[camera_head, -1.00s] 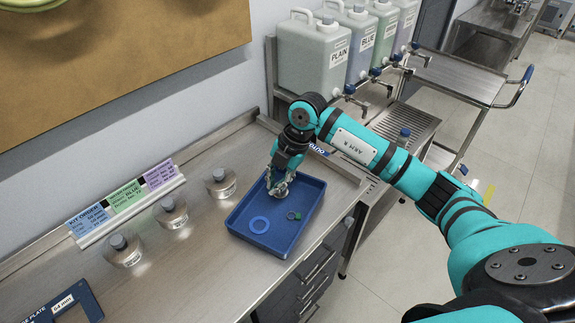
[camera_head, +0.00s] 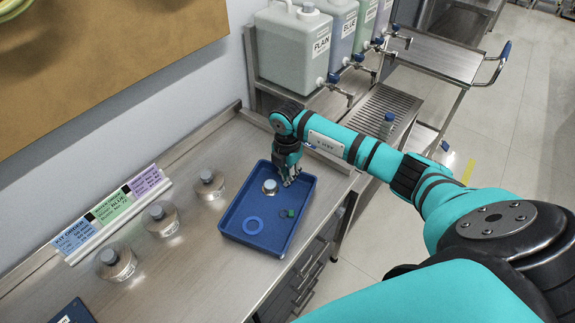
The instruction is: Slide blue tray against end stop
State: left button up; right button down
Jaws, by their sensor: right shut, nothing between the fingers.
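The blue tray (camera_head: 231,237) lies on the steel bench near its front edge. It holds a blue ring (camera_head: 253,225), a small dark green ring (camera_head: 290,213) and a silver-capped container (camera_head: 270,187). My right gripper (camera_head: 289,181) is shut and empty, pointing down at the far right part of the tray, just right of the container. I cannot tell whether it touches the tray's wall. The end stop is not clearly identifiable; my right arm covers part of the bench's far end. My left gripper is not in view.
Several capped flasks (camera_head: 160,219) stand left of the tray, before a row of order cards (camera_head: 112,208). Large jugs (camera_head: 294,48) with taps stand beyond the bench's raised far edge.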

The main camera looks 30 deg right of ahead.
aim_at(304, 166)
jog(key=shift+f, duration=0.1)
jog(key=d+b, duration=0.1)
jog(key=d, duration=0.1)
jog(key=w+d+b, duration=0.1)
jog(key=shift+w+d+f+b, duration=0.1)
jog(key=shift+d+f+b, duration=0.15)
jog(key=shift+d+b, duration=0.1)
jog(key=d, duration=0.1)
jog(key=w+d+b, duration=0.1)
jog(key=d, duration=0.1)
jog(key=d+b, duration=0.1)
jog(key=shift+w+d, duration=0.15)
jog(key=shift+w, duration=0.15)
jog(key=shift+w+d+r, duration=0.1)
jog(key=shift+d+r, duration=0.05)
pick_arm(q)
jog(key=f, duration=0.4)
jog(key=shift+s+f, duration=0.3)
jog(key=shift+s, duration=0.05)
pick_arm(e)
jog(key=shift+r, duration=0.15)
jog(key=shift+r, duration=0.2)
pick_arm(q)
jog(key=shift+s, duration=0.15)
pick_arm(e)
notch_tip(304, 166, up, 12)
jog(key=shift+f, duration=0.2)
